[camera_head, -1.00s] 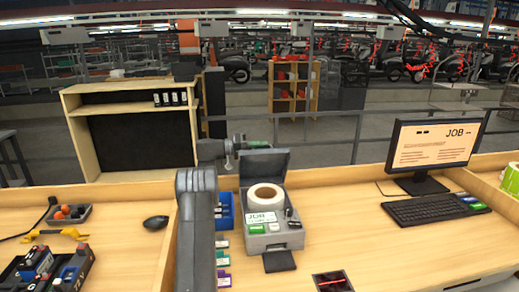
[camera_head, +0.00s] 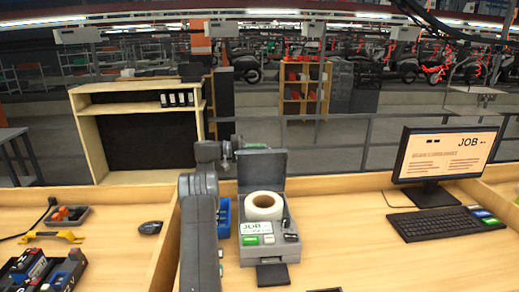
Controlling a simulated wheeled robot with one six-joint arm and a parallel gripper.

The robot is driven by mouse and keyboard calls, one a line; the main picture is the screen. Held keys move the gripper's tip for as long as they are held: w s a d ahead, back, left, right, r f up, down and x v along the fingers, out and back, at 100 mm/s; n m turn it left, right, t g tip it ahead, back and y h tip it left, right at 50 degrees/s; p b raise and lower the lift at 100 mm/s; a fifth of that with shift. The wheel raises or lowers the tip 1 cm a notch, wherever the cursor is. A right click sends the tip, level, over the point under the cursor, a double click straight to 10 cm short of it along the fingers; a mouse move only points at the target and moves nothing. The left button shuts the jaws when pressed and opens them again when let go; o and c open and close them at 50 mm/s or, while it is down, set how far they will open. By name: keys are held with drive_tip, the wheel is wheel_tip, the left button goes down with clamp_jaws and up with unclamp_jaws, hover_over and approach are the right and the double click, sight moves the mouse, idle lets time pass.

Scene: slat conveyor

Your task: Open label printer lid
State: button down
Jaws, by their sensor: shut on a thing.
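The grey label printer (camera_head: 291,237) stands on the wooden desk. Its lid (camera_head: 266,172) is raised and stands nearly upright at the back. A white label roll (camera_head: 263,206) shows in the open body, with a "JOB" label panel and a green button at the front. My gripper (camera_head: 243,150) is at the lid's upper left edge, shut on the lid; its fingertips are small and partly hidden. My grey arm rises to the left of the printer.
A monitor (camera_head: 446,157) and a keyboard (camera_head: 444,222) stand to the right. A black mouse (camera_head: 151,227) lies left of my arm. The desk between printer and keyboard is clear.

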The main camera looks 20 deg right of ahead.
drive_tip(key=c, duration=1.5)
unclamp_jaws()
drive_tip(key=shift+f, duration=0.1)
drive_tip(key=shift+a, duration=0.1)
drive_tip(key=v, duration=1.2)
